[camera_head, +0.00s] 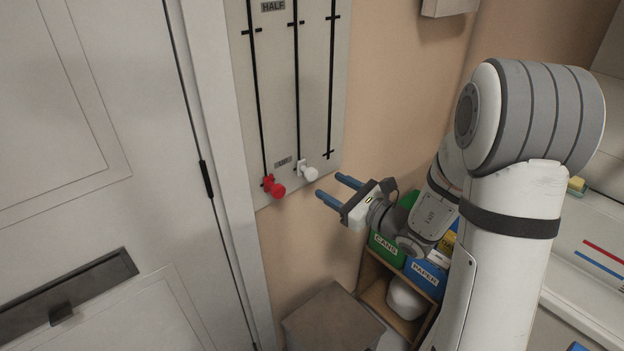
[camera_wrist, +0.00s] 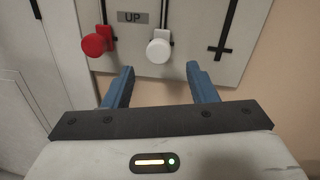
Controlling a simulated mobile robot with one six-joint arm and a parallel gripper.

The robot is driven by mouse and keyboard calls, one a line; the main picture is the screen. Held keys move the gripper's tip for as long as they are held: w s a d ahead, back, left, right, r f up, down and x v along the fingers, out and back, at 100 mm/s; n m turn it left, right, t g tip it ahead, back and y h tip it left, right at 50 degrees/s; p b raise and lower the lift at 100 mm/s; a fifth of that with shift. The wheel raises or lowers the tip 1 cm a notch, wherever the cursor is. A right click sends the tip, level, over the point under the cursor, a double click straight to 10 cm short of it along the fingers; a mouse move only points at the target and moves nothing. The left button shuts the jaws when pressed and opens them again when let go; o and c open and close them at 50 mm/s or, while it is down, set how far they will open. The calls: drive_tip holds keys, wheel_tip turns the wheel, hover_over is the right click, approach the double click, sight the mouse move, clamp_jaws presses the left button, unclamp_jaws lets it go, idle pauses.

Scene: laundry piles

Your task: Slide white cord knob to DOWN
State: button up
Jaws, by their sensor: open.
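The white cord knob (camera_head: 309,173) sits near the bottom of the middle black track on the grey wall panel (camera_head: 316,90), close to a label reading UP (camera_wrist: 132,17). In the wrist view the white knob (camera_wrist: 159,50) lies just beyond my fingertips, centred between them. My gripper (camera_head: 328,185) is open and empty, with blue fingers pointing at the panel. It is apart from the knob, to its right in the head view. No DOWN label is in view.
A red knob (camera_head: 277,189) sits on the left track, close beside the white one. The right track (camera_head: 331,80) shows no knob. A white door (camera_head: 90,120) is at left. Below are a brown box (camera_head: 333,318) and a shelf with green CANS (camera_head: 387,249) and blue PAPER (camera_head: 425,278) bins.

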sight(314, 177)
drive_tip(key=p+x, duration=0.1)
drive_tip(key=x, duration=0.6)
drive_tip(key=shift+w+a, duration=0.1)
drive_tip(key=shift+a, duration=0.15)
clamp_jaws()
idle(0.3)
